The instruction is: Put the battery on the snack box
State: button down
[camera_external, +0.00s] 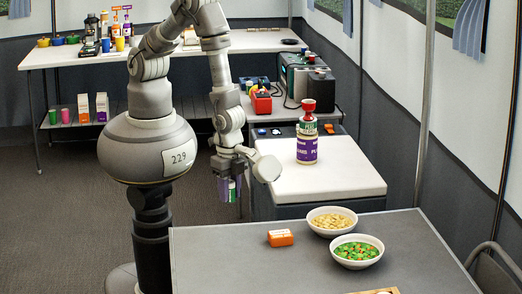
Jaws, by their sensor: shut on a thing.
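My gripper (230,190) hangs low, to the left of the white-topped chest and beyond the far edge of the grey table. It is shut on a small purple and green thing (230,186), partly hidden by the fingers. It is too small to tell for sure whether this is the battery. A small orange box (281,239) with a white mark lies on the grey table, to the right of and nearer than my gripper. It may be the snack box, but its label cannot be read.
On the grey table (230,265) stand a bowl of pale snacks (331,221) and a bowl of green and red pieces (356,251). The table's left part is clear. A purple-labelled jar (307,147) stands on the white-topped chest (335,182). A board (375,291) is cut off at the bottom.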

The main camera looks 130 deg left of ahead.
jog(key=w+a, duration=0.1)
jog(key=w, duration=0.2)
jog(key=b, duration=0.4)
send_over(281, 233)
jog(key=shift+s+f, duration=0.1)
jog(key=shift+f, duration=0.3)
jog(key=shift+d, duration=0.1)
jog(key=shift+f+b, duration=1)
jog(key=shift+f, duration=0.65)
jog(key=shift+f, duration=0.15)
jog(key=c, duration=0.8)
grip_release()
jog(key=shift+o, duration=0.2)
